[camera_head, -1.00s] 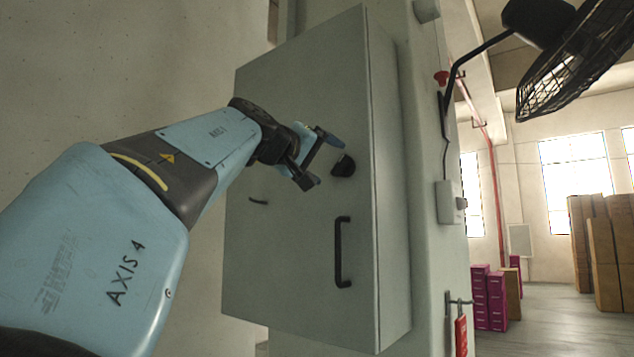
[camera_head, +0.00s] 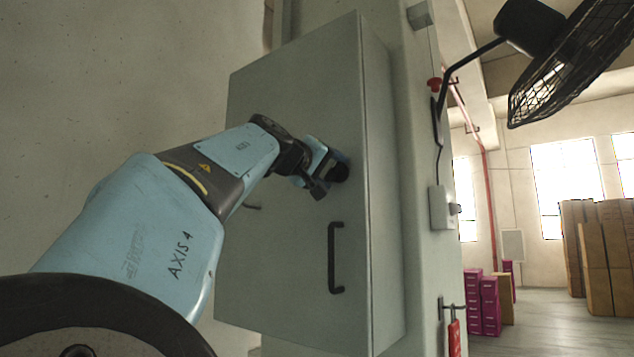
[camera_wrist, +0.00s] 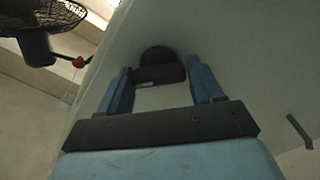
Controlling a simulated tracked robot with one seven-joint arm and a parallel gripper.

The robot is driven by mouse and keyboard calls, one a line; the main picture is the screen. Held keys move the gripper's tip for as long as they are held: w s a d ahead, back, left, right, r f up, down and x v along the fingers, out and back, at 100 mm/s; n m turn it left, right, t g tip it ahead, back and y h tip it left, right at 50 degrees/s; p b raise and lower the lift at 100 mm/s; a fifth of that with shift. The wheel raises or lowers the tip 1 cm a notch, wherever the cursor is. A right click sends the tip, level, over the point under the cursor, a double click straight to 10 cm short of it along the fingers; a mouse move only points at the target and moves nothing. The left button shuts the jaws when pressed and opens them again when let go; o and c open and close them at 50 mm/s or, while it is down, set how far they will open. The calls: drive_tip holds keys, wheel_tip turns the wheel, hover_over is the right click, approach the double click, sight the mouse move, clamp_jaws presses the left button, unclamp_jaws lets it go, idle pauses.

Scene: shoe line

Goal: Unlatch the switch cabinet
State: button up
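The switch cabinet (camera_head: 290,270) is a tall grey box with its door shut, mounted on the wall. Its black latch knob (camera_head: 341,172) sits on the door above a black bar handle (camera_head: 335,258). My gripper (camera_head: 335,170) is at the knob and partly covers it. In the wrist view, the two blue fingers of my gripper (camera_wrist: 158,78) are apart, one on each side of the black knob (camera_wrist: 160,66). I cannot tell whether either finger touches the knob.
A caged fan (camera_head: 560,70) hangs at the upper right. A switch box (camera_head: 442,207) and a red tag (camera_head: 454,338) are on the column right of the cabinet. Pink boxes (camera_head: 482,303) and brown cartons (camera_head: 598,255) stand on the floor farther right.

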drive_tip(key=c, duration=0.6)
drive_tip(key=shift+m, duration=0.3)
drive_tip(key=m, duration=0.4)
drive_tip(key=shift+m, duration=2.4)
drive_tip(key=o, duration=1.1)
drive_tip(key=shift+c, duration=0.2)
